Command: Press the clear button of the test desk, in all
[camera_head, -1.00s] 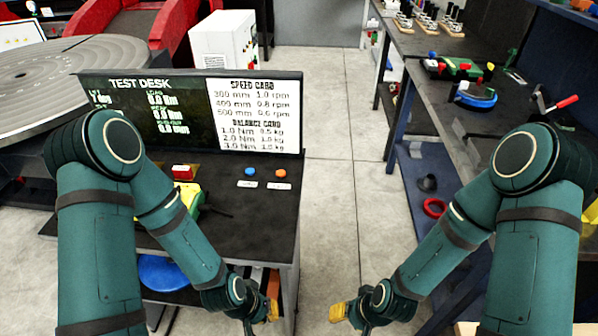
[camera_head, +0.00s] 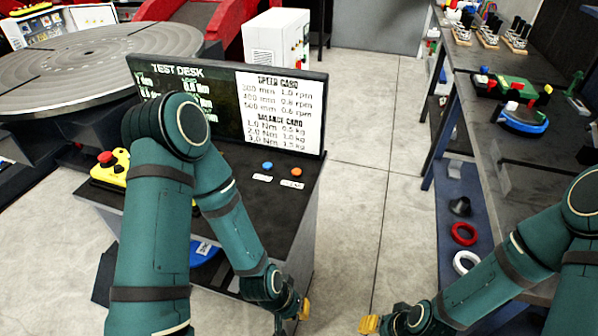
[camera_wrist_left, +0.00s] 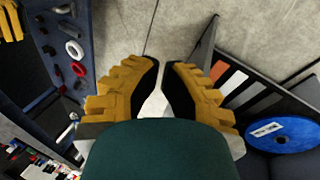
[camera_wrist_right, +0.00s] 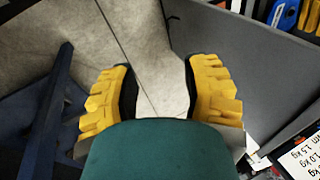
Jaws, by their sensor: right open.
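The test desk (camera_head: 240,215) has a dark top with a blue button (camera_head: 267,165) and an orange button (camera_head: 297,172) near its right end. Each has a small white label in front, too small to read, so I cannot tell which is clear. My left gripper (camera_head: 304,309) is low beside the desk's right side, below the top and apart from both buttons. In the left wrist view (camera_wrist_left: 161,66) its fingertips are close together with a narrow gap and nothing between them. My right gripper (camera_head: 369,324) hangs over the floor, open and empty, also in its wrist view (camera_wrist_right: 160,75).
A screen panel (camera_head: 228,105) stands along the desk's back. A yellow box with a red button (camera_head: 107,168) is at the desk's left end. A workbench (camera_head: 480,150) with fixtures and rings stands at right. Floor (camera_head: 370,180) between is clear.

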